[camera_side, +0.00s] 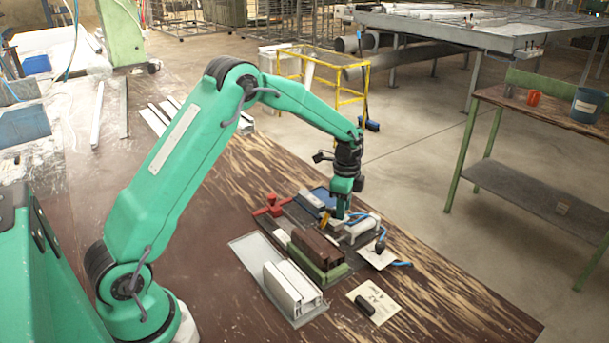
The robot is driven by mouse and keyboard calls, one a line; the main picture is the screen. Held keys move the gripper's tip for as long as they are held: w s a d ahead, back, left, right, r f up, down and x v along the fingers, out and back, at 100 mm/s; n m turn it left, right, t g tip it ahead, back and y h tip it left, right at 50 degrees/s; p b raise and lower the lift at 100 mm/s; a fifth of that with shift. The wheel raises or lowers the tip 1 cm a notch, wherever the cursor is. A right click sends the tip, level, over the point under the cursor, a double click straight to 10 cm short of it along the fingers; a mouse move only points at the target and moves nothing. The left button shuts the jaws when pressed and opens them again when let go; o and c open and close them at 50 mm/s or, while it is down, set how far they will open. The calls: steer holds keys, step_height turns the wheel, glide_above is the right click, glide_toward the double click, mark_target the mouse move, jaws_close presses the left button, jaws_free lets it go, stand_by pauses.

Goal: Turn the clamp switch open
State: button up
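A small black switch-like part (380,247) stands by a white plate (376,257) to the right of the clamp fixture, with a blue hose beside it. I take it for the clamp switch, but its lettering and turn position are too small to read. My gripper (342,212) points down over the back of the fixture, up and left of that part and apart from it. A light cylinder (360,228) lies just right of and below my gripper. The fingers are too small and dark to tell whether they are open or shut.
Brown profiles (316,246) sit in a green holder (322,272). White profiles (292,287) lie on a grey tray (255,257) in front. A red handle (272,207) is left of the fixture. A paper card (374,297) with a black object lies near the front edge.

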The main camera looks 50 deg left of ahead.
steer(key=shift+f, duration=0.25)
jaws_close()
